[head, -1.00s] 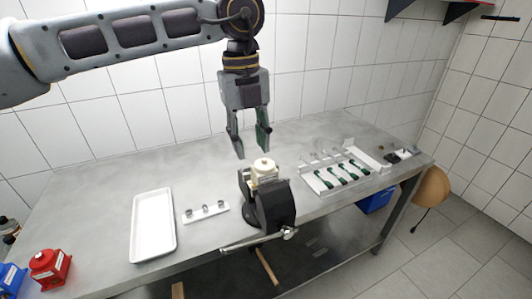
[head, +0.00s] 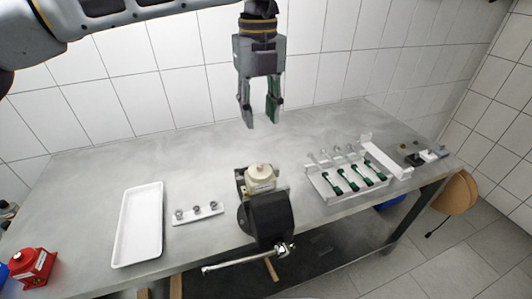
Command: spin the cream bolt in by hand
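A cream part, seemingly a pump body (head: 260,177), sits clamped in the dark vise (head: 269,218) at the table's front edge. A small round knob or bolt head shows on its top; I cannot tell whether it is the cream bolt. My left gripper (head: 262,122) points down above and behind the vise, apart from the cream part. Its two fingers are spread with nothing between them. My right gripper is not in view.
A white tray (head: 120,246) and a small white holder (head: 187,221) with metal pieces are left of the vise. A rack (head: 326,194) with green-handled tools stands right. A red container (head: 22,268) is at lower left. The back middle of the table (head: 190,150) is clear.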

